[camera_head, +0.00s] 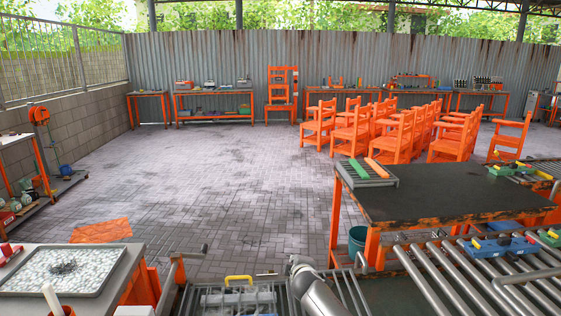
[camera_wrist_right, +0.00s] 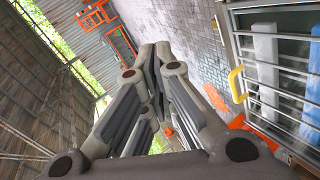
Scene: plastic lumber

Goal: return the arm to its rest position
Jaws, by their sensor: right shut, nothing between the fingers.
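My right gripper (camera_wrist_right: 158,55) fills the middle of the right wrist view. Its two grey fingers meet at the tips, with nothing held between them. In the head view, a grey link of my arm (camera_head: 315,291) shows at the bottom centre, beside a metal rack; the gripper itself cannot be made out there. My left gripper is in neither view.
A metal rack (camera_head: 205,301) with a yellow handle (camera_head: 240,279) lies left of the arm; the handle also shows right of the gripper in the wrist view (camera_wrist_right: 236,84). A dark-topped table (camera_head: 445,197) and roller conveyor (camera_head: 450,272) stand right. Paved floor (camera_head: 215,175) beyond is clear.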

